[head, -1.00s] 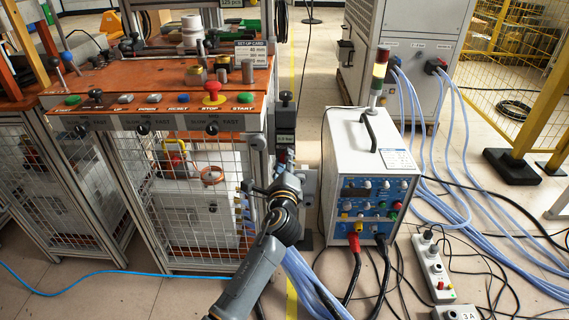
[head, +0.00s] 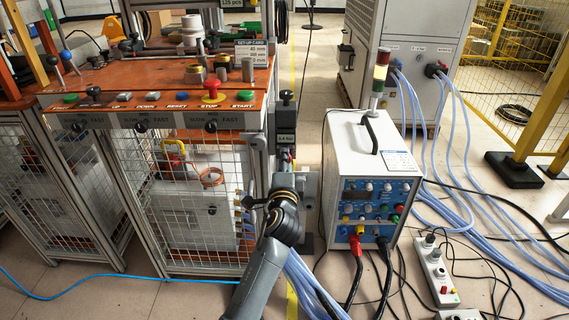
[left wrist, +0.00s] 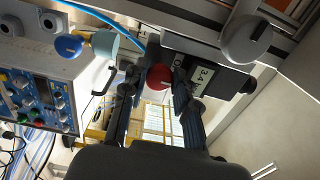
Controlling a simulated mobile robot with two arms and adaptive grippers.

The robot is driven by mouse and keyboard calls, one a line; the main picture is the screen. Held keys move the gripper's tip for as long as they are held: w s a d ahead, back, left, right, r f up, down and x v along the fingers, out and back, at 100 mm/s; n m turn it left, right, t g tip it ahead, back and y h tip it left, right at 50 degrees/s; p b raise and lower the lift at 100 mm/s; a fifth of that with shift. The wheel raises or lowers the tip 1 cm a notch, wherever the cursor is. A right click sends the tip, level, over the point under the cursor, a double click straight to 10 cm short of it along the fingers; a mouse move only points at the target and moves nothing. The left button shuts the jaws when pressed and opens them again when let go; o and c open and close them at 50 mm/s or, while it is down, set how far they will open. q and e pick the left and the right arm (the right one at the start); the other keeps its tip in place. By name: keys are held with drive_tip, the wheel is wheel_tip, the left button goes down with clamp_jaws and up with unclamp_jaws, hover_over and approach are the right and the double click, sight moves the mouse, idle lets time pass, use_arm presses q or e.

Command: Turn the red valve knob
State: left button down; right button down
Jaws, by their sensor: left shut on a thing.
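The red valve knob (left wrist: 158,77) is round with a pale mark on its face. In the left wrist view it sits between the two fingers of my left gripper (left wrist: 154,84), which is shut on it. In the head view my left gripper (head: 285,168) reaches the narrow unit beside the orange-topped bench, and the arm and hand hide most of the knob there. A dark box with a "3.4" label (left wrist: 203,77) is next to the knob in the left wrist view. My right gripper is in neither view.
The orange control bench (head: 130,78) with several buttons stands left of my arm. The white heater box (head: 345,150) with a blue panel (head: 372,210) stands close on the right. Cables and a power strip (head: 437,270) lie on the floor at right.

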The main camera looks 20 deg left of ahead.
use_arm(q)
drive_tip(key=shift+f, duration=0.1)
idle(0.3)
drive_tip(key=c, duration=1)
unclamp_jaws()
drive_tip(key=shift+c, duration=0.2)
drive_tip(key=v, duration=0.7)
drive_tip(key=shift+s, duration=0.3)
